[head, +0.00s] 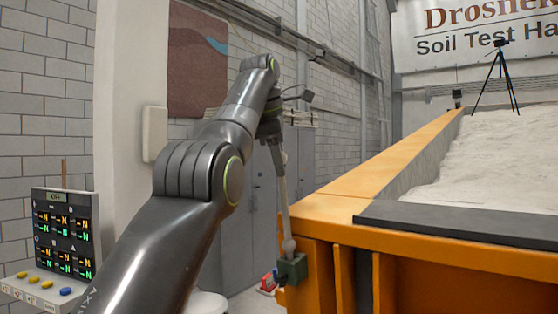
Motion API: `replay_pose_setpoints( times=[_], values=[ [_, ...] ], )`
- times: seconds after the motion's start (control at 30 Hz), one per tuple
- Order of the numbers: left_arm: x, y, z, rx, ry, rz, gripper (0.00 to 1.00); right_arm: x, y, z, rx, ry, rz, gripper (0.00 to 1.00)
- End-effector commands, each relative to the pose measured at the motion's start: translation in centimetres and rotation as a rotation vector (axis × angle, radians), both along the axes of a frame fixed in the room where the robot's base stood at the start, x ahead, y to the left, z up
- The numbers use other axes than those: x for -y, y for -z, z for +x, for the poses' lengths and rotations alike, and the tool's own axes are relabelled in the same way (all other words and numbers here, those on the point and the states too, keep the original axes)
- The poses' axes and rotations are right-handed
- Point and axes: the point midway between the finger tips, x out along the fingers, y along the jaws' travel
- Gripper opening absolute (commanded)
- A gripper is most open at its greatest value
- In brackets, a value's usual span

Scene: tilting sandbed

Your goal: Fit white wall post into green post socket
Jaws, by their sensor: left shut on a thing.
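My left gripper (272,138) is shut on the top of the white wall post (283,195), and my arm comes in from the lower left. The post hangs nearly upright, leaning slightly, with a rounded knob near its lower end. The green post socket (292,270) is a small dark green block at the near left corner of the orange sandbed. The post's lower end is right at the top of the socket; I cannot tell whether it is inside or just above. My right gripper is out of view.
The orange sandbed frame (355,185) with pale sand (500,150) fills the right. A control panel (66,235) with lit digits and buttons stands at the left. Grey cabinets (255,200) stand behind the post. A small red object (267,284) lies beyond the socket.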

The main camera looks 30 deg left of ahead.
Motion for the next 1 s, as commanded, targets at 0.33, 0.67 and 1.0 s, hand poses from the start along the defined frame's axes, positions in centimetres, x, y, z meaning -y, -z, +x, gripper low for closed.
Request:
replay_pose_setpoints(
  times=[0.33, 0.67, 1.0],
  values=[
    [0.0, 0.9, 0.2, 0.001, 0.000, 0.000, 0.03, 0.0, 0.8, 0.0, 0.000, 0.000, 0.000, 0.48],
    [0.0, 1.3, 0.3, 0.000, 0.000, 0.000, 0.03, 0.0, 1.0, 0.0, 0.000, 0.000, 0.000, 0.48],
    [0.0, 1.3, 0.3, -0.001, 0.000, 0.000, 0.55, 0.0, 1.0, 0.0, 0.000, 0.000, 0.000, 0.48]
  ],
)
